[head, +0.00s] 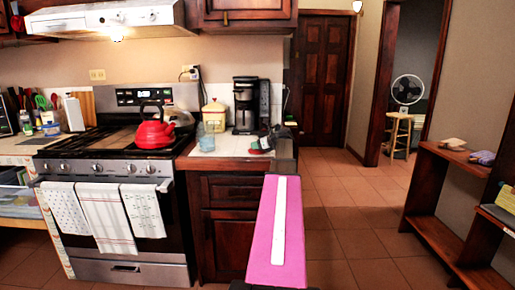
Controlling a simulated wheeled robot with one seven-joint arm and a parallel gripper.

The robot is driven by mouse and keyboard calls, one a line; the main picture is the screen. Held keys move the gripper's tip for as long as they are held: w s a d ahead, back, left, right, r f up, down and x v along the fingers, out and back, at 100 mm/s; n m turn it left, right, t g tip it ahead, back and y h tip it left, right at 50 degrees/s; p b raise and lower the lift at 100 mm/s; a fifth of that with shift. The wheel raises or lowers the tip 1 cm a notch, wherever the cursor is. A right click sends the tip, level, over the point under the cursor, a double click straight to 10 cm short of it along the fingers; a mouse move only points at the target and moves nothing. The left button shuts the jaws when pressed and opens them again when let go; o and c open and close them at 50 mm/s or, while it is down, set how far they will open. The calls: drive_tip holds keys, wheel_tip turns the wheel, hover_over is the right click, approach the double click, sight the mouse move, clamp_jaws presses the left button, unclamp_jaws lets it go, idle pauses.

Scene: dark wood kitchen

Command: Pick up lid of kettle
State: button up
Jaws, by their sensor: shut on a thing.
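The red kettle (154,134) stands upright on the stove top at left, with a dark arched handle over it. Its top is small in this view, and I cannot make out the lid as a separate part. My gripper cannot be made out. A pink part of my own body with a white stripe rises from the bottom centre, well to the right of the kettle.
The stove (110,180) has towels on its front. Wooden shelves (438,195) stand at right. Tiled floor (350,215) is open between.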

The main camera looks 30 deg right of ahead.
drive_tip(key=shift+d+r, duration=0.1)
drive_tip(key=shift+r, duration=0.15)
drive_tip(key=r, duration=0.2)
drive_tip(key=a+r, duration=0.1)
drive_tip(key=shift+s+a+r, duration=0.1)
drive_tip(key=shift+s+r, duration=0.15)
drive_tip(key=shift+r, duration=0.15)
drive_tip(key=s+a+r, duration=0.3)
drive_tip(key=a+r, duration=0.3)
drive_tip(key=a, duration=0.4)
drive_tip(key=shift+s+r, duration=0.2)
